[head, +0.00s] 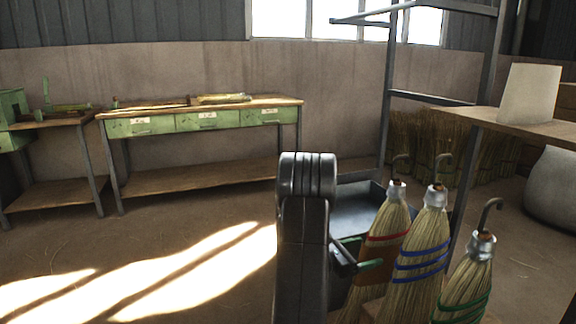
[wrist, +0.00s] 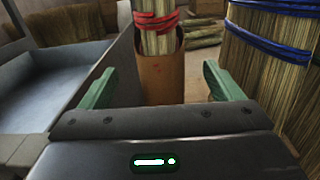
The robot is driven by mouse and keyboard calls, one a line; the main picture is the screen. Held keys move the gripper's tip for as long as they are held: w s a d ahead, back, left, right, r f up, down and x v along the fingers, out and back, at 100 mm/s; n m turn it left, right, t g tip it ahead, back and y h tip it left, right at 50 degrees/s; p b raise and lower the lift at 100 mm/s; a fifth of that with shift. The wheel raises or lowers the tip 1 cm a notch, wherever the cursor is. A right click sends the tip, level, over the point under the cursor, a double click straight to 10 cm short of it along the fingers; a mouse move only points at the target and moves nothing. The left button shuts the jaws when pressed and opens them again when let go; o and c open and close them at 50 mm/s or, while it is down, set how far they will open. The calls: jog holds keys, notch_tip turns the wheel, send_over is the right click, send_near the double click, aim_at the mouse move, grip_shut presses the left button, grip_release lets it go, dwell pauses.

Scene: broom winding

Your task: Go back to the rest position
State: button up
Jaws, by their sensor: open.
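My gripper (head: 367,251) is open, its two green fingers level with the lower part of the red-bound broom (head: 391,222). In the wrist view, my gripper (wrist: 159,70) has one finger on each side of that broom's brown sleeve (wrist: 161,78), with gaps showing beside it. Nothing is clamped. The red-bound broom (wrist: 157,25) stands upright in the sleeve, with a metal cap and hook on top in the head view. My dark arm hides part of the area to the left.
A blue-bound broom (head: 424,240) and a green-bound broom (head: 470,278) stand close on the right. A grey metal tray (head: 357,208) is just behind my gripper. A metal rack frame (head: 386,100) rises behind. A workbench (head: 205,113) stands further back left; the floor there is open.

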aim_at(375, 228)
jog(key=p+v, duration=0.2)
jog(key=v, duration=0.8)
jog(key=b+x, duration=0.3)
jog(key=x, duration=1.1)
jog(key=shift+s+f+b, duration=0.1)
jog(key=shift+b, duration=0.25)
jog(key=r+p, duration=0.4)
jog(key=r, duration=0.1)
jog(key=r+p, duration=0.2)
jog(key=shift+d+r, duration=0.25)
jog(key=shift+r, duration=0.15)
jog(key=shift+a, duration=0.1)
